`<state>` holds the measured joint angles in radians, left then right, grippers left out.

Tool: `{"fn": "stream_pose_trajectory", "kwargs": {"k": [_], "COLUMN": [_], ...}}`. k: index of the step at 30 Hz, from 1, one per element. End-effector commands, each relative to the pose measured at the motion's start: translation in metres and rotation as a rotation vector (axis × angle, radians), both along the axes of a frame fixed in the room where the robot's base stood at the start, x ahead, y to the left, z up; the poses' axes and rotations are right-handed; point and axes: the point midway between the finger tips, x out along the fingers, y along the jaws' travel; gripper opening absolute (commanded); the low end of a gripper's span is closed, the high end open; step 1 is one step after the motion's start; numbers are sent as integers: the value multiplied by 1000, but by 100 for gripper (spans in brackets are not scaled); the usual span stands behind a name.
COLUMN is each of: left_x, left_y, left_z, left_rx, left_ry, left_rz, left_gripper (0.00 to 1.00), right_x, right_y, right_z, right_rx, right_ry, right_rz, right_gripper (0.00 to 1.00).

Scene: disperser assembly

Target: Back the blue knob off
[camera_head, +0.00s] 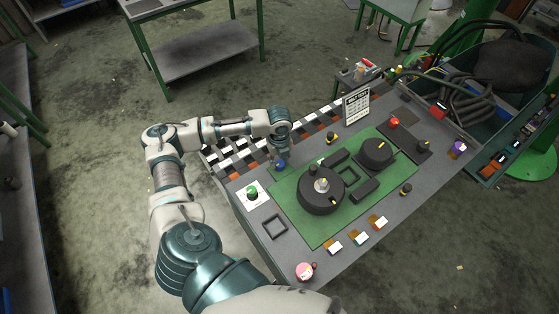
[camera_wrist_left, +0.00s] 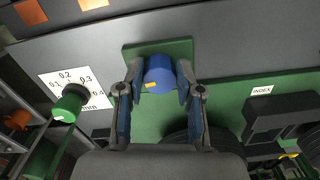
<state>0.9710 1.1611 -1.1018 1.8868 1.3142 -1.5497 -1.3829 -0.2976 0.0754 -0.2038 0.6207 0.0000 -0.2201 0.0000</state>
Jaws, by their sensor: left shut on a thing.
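The blue knob (camera_wrist_left: 159,75) is a short blue cylinder with a small yellow mark. In the left wrist view it sits between the two fingers of my left gripper (camera_wrist_left: 160,95), over a green patch of the panel. In the head view the knob (camera_head: 281,168) is a small blue spot near the panel's far left edge, with my left gripper (camera_head: 280,158) directly over it. The left gripper is shut on the knob. How the knob meets the panel is partly hidden by the fingers. My right gripper is not in view.
A green knob (camera_head: 252,192) on a white scale card stands left of the blue knob. Black round housings (camera_head: 321,197) and (camera_head: 375,154) stand on the green mat (camera_head: 300,226). A sign (camera_head: 356,106) stands at the far edge. A red-topped button (camera_head: 304,270) is at the front.

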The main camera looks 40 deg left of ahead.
Motion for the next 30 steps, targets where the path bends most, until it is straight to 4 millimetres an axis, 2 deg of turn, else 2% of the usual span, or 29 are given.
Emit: {"fn": "stream_pose_trajectory", "kwargs": {"k": [8, 14, 24, 30], "left_x": [-4, -6, -6, -5], "left_y": [-4, -6, -11, -12], "left_z": [1, 4, 5, 2], "left_rx": [-3, -5, -9, -10], "left_ry": [12, 16, 17, 13], "left_rz": [39, 152, 458, 648], "left_gripper": [1, 1, 1, 1], "right_x": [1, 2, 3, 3], "right_y": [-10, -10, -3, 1], "right_z": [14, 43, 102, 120], "right_rx": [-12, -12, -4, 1], "right_ry": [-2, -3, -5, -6], "right_rz": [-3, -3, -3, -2], "right_gripper": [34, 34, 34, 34]}}
